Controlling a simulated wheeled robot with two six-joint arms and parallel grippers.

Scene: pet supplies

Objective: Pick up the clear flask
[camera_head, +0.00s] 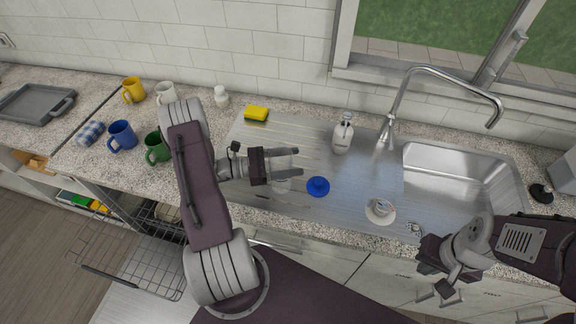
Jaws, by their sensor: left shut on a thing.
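The clear flask (284,161) is a see-through vessel on the ribbed steel drainboard, left of the blue round item. My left gripper (277,165) reaches it from the left and is shut on it. The flask's outline is faint, so I cannot tell whether it is lifted or touching the drainboard. My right gripper (440,275) is at the lower right, in front of the counter edge and away from the flask. Its fingers are not clear enough to tell open from shut.
A blue round item (318,187) sits just right of the flask. A white cup on a saucer (380,212), a soap dispenser (342,136) and a yellow sponge (257,114) stand around it. The sink basin (450,178) is right; several mugs are left. A dish rack is pulled out below.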

